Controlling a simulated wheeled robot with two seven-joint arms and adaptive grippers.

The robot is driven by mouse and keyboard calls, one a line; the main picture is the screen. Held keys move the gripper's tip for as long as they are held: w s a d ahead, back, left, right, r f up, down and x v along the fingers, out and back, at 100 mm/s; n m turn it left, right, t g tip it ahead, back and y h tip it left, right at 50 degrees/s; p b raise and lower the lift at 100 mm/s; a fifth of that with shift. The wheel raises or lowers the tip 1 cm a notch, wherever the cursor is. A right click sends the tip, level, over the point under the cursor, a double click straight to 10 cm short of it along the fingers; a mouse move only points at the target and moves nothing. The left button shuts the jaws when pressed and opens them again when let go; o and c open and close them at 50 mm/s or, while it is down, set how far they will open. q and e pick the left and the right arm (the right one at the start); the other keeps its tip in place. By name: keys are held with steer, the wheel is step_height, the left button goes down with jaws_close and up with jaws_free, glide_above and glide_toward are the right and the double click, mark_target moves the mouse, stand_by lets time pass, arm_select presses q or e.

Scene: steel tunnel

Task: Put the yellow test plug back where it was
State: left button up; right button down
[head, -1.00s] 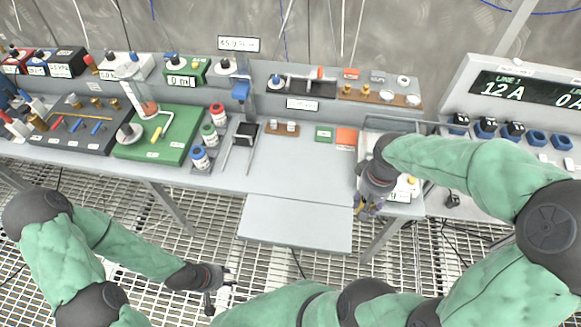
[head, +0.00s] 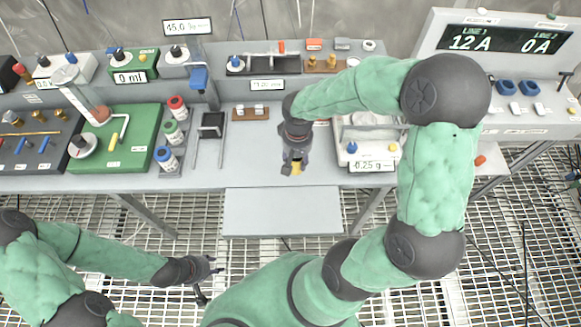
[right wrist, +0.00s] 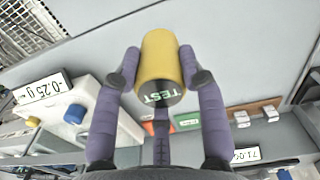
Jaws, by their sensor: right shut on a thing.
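The yellow test plug (right wrist: 161,62) is a yellow cylinder with a dark end marked TEST, held between the purple fingers of my right gripper (right wrist: 160,78) in the right wrist view. In the head view my right gripper (head: 293,169) is over the table near its front edge, with the yellow plug (head: 296,168) partly hidden at its tips. The plug appears to be above the grey surface; its height is hard to tell. My left gripper (head: 211,282) is empty and open, low in front of the table over the grating. I cannot tell which place the plug came from.
A white scale (right wrist: 95,105) with a display, which also shows in the head view (head: 372,166), stands right of my right gripper. A small brown rack (head: 251,113) and several lidded bottles (head: 173,133) stand to the left. The grey front shelf (head: 283,212) is bare.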

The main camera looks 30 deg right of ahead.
steer(key=shift+w+a+f, duration=0.25)
steer(key=shift+w+f, duration=0.1)
steer(key=shift+f, duration=0.2)
steer(key=shift+w+a+f, duration=0.25)
steer(key=shift+w+f, duration=0.1)
steer(key=shift+f, duration=0.15)
steer(key=shift+w+f+b, duration=0.1)
steer(key=shift+f+b, duration=0.8)
steer(key=shift+f, duration=0.65)
steer(key=shift+f, duration=0.1)
steer(key=c, duration=1.1)
jaws_free()
steer(key=shift+f, duration=0.1)
steer(key=o, duration=0.4)
